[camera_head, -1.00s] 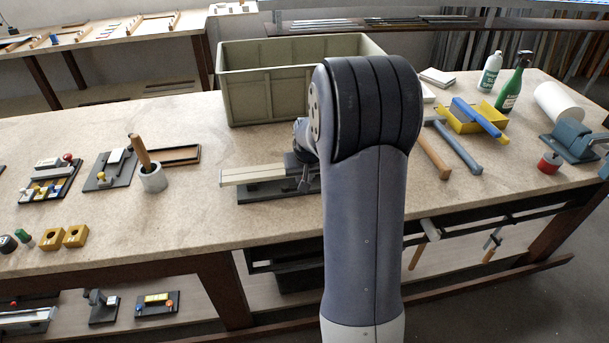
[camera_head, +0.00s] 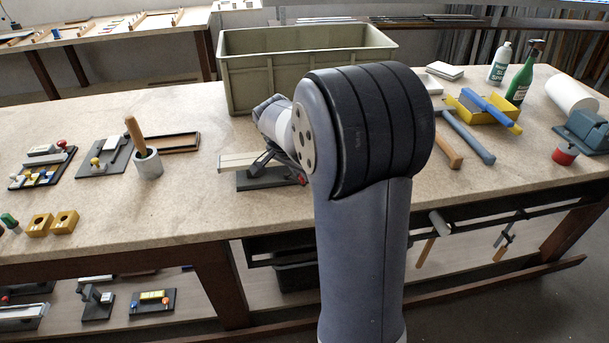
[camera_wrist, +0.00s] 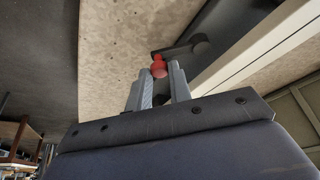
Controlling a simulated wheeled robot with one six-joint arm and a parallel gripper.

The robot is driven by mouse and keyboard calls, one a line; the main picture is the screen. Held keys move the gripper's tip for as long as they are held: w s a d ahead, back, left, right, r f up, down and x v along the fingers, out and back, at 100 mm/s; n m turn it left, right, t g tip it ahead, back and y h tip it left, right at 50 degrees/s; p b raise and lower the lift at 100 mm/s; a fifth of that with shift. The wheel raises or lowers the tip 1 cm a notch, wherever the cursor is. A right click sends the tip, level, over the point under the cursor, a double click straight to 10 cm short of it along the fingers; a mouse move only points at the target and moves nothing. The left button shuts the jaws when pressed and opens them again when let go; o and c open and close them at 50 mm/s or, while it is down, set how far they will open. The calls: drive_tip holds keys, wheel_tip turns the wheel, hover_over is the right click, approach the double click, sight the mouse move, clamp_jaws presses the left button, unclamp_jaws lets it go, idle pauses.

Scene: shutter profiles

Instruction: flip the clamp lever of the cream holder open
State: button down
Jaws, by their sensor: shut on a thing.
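The cream holder shows in the head view as a pale cream bar (camera_head: 236,161) over a dark base plate (camera_head: 262,181), partly hidden by my arm. In the wrist view the cream bar (camera_wrist: 262,52) runs diagonally at the upper right. The clamp lever (camera_wrist: 186,48) is a dark arm beside it, ending in a red knob (camera_wrist: 158,67). My gripper (camera_wrist: 159,76) is shut on the red knob, with a grey finger on each side of it. In the head view my gripper is mostly hidden behind my forearm; a small red spot shows near it.
A green-grey crate (camera_head: 290,72) stands behind the holder. A grey cup with a wooden handle (camera_head: 148,163) and a dark tray (camera_head: 178,143) are to the left. Hammers (camera_head: 470,137) and a yellow bin (camera_head: 498,111) lie right. The bench front is mostly clear.

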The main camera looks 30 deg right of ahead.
drive_tip(key=shift+s+a+m+g+b, duration=0.1)
drive_tip(key=shift+a+m+g+b, duration=0.4)
drive_tip(key=shift+m, duration=0.55)
drive_tip(key=shift+a+m+g+b, duration=0.15)
drive_tip(key=shift+a+m+g, duration=0.3)
drive_tip(key=shift+m, duration=0.6)
drive_tip(key=shift+a, duration=0.1)
drive_tip(key=c, duration=1.3)
unclamp_jaws()
drive_tip(key=v, duration=1)
drive_tip(key=shift+a+r+p, duration=0.3)
drive_tip(key=shift+a, duration=0.1)
drive_tip(key=shift+f+h, duration=0.1)
drive_tip(key=shift+h, duration=0.2)
